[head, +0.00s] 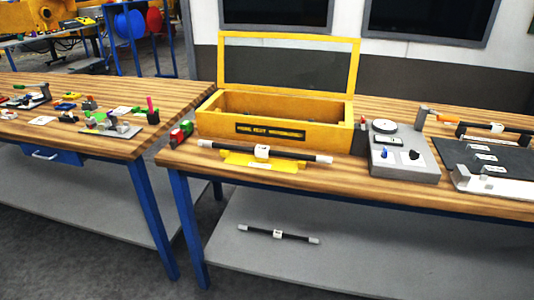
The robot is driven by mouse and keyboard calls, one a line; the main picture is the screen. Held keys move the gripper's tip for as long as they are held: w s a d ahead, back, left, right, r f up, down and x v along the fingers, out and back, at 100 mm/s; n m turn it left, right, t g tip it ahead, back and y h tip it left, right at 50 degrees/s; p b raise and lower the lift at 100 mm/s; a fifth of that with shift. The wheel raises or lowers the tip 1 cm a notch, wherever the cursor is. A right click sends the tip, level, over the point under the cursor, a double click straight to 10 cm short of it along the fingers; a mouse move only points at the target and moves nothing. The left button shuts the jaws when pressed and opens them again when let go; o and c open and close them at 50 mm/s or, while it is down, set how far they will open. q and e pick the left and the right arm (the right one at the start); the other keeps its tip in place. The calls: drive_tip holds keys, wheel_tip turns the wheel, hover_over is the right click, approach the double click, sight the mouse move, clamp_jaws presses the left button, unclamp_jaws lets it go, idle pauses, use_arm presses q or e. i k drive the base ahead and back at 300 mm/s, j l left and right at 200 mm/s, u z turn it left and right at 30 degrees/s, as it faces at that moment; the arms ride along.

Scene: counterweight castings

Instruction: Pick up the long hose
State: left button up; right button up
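A black hose with pale end fittings and a white tag (290,155) lies across a yellow holder (236,160) at the front of the right workbench. A second black hose (290,236) with a white tag and pale ends lies on the grey lower shelf under that bench; it looks shorter in the picture. A third dark hose or bar (516,130) with a white tag rests at the right, cut off by the picture's edge. I cannot tell its full length. Neither of my grippers is in view.
A yellow box (326,138) with a raised, framed clear lid stands behind the hose. A grey device (405,165) stands right of it, and a red-and-green item (181,134) left. The left bench (150,90) holds several small parts. A gap separates the benches.

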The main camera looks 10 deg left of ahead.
sight(260, 151)
drive_tip(key=i+l+u, duration=0.3)
drive_tip(key=i, duration=0.35)
drive_tip(key=i+l+u, duration=0.35)
drive_tip(key=i+l, duration=0.25)
